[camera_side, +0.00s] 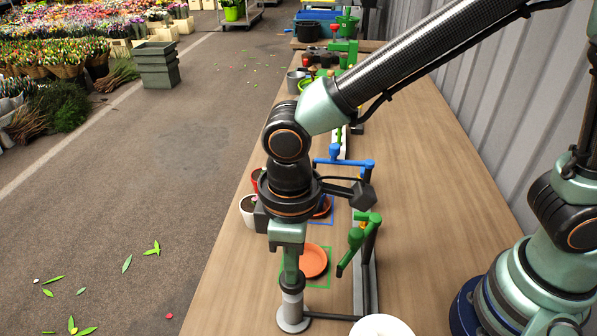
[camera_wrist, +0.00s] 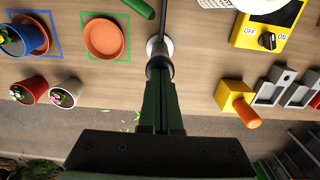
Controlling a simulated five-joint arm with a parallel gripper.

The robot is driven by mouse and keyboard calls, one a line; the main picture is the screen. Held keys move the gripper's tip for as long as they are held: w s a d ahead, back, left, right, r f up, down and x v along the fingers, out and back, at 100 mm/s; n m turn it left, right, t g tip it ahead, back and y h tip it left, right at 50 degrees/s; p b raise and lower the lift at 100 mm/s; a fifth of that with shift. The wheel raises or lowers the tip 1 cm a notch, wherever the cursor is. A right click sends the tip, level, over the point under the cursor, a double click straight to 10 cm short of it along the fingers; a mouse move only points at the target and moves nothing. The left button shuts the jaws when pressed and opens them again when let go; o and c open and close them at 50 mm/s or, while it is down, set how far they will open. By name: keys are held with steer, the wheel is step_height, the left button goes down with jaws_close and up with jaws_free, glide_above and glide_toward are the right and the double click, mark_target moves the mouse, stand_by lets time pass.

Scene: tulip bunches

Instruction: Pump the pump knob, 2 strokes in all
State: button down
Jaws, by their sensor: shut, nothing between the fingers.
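The pump is a short grey cylinder on a round pale base (camera_side: 293,319) near the front edge of the bench. Its dark round knob (camera_wrist: 160,64) shows in the wrist view, with the pale base (camera_wrist: 153,46) just beyond it. My gripper (camera_side: 291,284) is shut, with nothing between its fingers, and points straight down over the pump. Its fingertips (camera_wrist: 158,78) meet the knob in the picture, and I cannot tell whether they press on it. My fingers hide much of the knob in the side view.
An orange saucer (camera_side: 314,262) lies in a green square behind the pump. A green tap (camera_side: 357,240) stands to the right. Flower pots (camera_wrist: 63,92) stand left in the wrist view. A yellow block with an orange knob (camera_wrist: 236,102) and a yellow switch box (camera_wrist: 268,32) are right.

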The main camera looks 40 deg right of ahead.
steer(key=shift+r, duration=3)
step_height(320, 180, up, 4)
steer(key=shift+f, duration=3.1)
steer(key=shift+f, duration=0.15)
steer(key=shift+f, duration=1.9)
steer(key=shift+r, duration=3.15)
